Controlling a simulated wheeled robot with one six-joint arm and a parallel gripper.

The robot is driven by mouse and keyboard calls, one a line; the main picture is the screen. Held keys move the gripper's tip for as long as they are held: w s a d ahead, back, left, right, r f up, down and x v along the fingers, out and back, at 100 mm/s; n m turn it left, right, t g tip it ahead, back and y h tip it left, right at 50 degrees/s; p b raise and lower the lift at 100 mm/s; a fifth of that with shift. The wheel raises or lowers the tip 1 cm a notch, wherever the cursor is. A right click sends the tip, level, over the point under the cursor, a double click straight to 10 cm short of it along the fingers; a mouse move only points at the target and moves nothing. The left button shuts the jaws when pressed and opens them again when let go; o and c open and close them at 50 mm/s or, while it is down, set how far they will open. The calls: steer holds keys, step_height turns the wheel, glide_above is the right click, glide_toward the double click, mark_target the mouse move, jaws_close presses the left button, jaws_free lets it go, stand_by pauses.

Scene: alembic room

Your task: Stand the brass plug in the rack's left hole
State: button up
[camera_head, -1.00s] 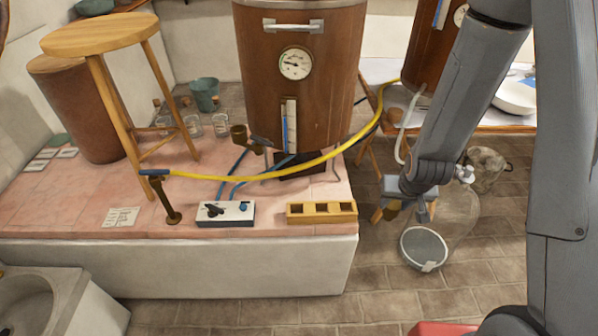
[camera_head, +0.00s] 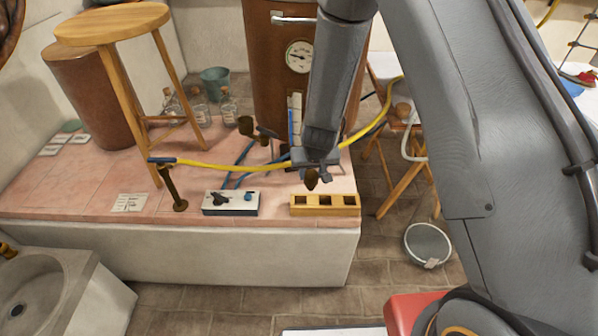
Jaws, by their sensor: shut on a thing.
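The rack (camera_head: 325,212) is a yellow wooden block with three square holes in its top, at the front right of the pink tiled bench. My gripper (camera_head: 314,172) is above the rack, shut on the brass plug (camera_head: 311,182). The plug is a small dark brass piece that hangs below the fingers. It appears apart from the rack, above and between its left and middle holes in this view. Its exact height is hard to tell. The gripper partly hides the plug's upper end. The rack's holes look empty.
A yellow hose (camera_head: 230,168) runs behind, from a brass post (camera_head: 175,190) toward the right. A copper still (camera_head: 272,80) stands behind. The bench's front edge is just before the rack.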

steer(key=a+f+b, duration=0.3)
steer(key=f+b, duration=0.2)
steer(key=b, duration=0.1)
steer(key=shift+w+b, duration=0.3)
steer(key=shift+w, duration=0.05)
steer(key=shift+s+a, duration=0.1)
steer(key=shift+s, duration=0.05)
stand_by(0.7)
steer(key=shift+f+b, duration=1.4)
steer(key=shift+f, duration=0.85)
stand_by(4.0)
